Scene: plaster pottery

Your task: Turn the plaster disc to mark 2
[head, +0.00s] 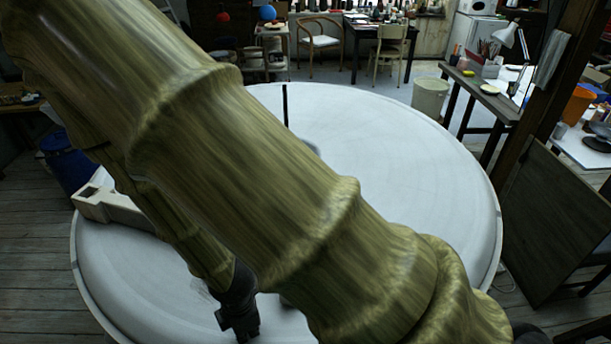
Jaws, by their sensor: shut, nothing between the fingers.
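The plaster disc (400,150) is large, round and white, and fills the middle of the head view. A thin black line (285,105) shows at its far side, from near the far rim inward. A pale, blocky bar (115,207) lies at the disc's left rim. My gripper (241,332) is black and points down over the near left part of the disc. It is shut and empty; whether it touches the disc I cannot tell. My olive-covered arm hides much of the disc's middle and near right. No readable mark number shows.
A small grey shape (312,147) peeks out behind my arm, mostly hidden. A dark panel (552,225) and a wooden post stand close on the right. A blue bin (68,162) is at the left. Chairs, tables and a white bucket (430,100) stand beyond the disc.

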